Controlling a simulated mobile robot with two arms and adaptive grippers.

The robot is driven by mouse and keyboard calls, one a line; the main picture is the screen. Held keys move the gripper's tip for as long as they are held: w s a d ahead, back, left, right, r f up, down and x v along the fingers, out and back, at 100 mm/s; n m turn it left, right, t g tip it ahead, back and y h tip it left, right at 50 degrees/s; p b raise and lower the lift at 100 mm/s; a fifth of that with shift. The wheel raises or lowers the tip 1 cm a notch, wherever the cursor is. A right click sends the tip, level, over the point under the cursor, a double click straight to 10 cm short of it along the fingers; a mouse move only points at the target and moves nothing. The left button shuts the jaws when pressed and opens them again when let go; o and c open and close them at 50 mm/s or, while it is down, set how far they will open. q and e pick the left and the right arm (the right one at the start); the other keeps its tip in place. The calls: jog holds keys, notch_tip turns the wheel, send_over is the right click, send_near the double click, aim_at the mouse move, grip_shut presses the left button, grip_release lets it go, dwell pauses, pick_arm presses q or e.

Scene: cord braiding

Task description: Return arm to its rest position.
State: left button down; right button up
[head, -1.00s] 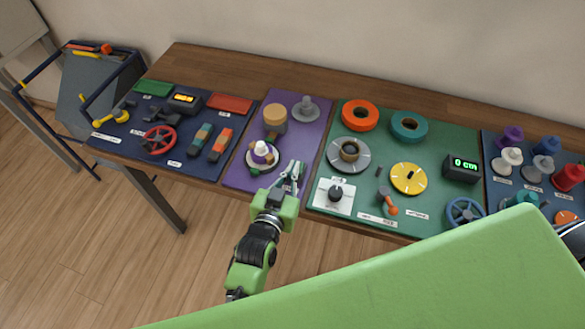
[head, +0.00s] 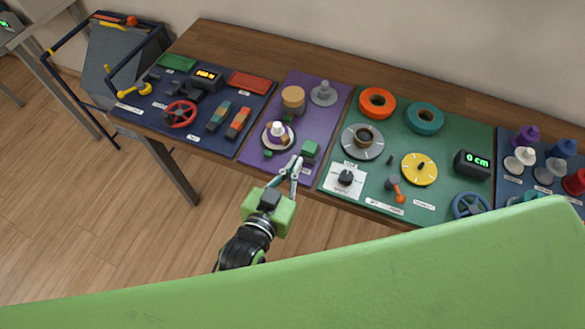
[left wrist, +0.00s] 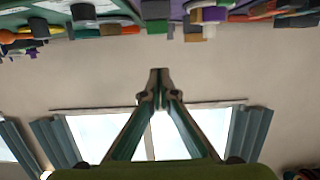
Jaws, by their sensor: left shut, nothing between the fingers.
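My left arm (head: 250,240) reaches up from the bottom of the head view, green and black. Its gripper (head: 295,164) is shut and empty. In the head view its fingertips overlap the front of the purple panel (head: 262,165), just below a small green block (head: 310,149) and right of a white-and-purple piece on a round base (head: 278,135). The left wrist view shows the two fingers (left wrist: 160,82) meeting at their tips, with nothing between them. My right gripper is not in view.
A wooden table (head: 290,68) carries the purple panel, a navy panel (head: 165,131) at left, a green panel (head: 335,120) with dials and rings, and another navy panel (head: 508,197) at right. Wooden floor (head: 90,235) is open in front. The left wrist view shows windows (left wrist: 90,130).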

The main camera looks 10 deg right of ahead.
pick_arm(q)
jog(key=shift+s+a+r, duration=0.2)
jog(key=shift+s+a, duration=0.05)
jog(key=shift+s, duration=0.15)
dwell(0.3)
jog(key=s+a+f+n+g+y, duration=0.1)
jog(key=s+a+f+g, duration=0.2)
jog(key=f, duration=0.7)
jog(key=s+a+f+y, duration=0.2)
jog(key=a+f, duration=0.3)
jog(key=f, duration=0.6)
jog(key=s+a+f+n+g+y, duration=0.1)
jog(key=s+a+f+g, duration=0.2)
jog(key=f, duration=0.7)
jog(key=s+a+f+n+g+y, duration=0.1)
jog(key=s+a+f+g+y, duration=0.1)
jog(key=s+a+f, duration=0.8)
jog(key=s+a+f+n+g+y+b, duration=0.1)
jog(key=s+a+f+g+y, duration=0.1)
jog(key=s+a+f, duration=0.7)
jog(key=s+a+g, duration=0.1)
jog(key=s, duration=0.6)
jog(key=shift+s+a+f+g, duration=0.2)
jog(key=shift+s+f+g, duration=0.1)
jog(key=shift+f, duration=0.05)
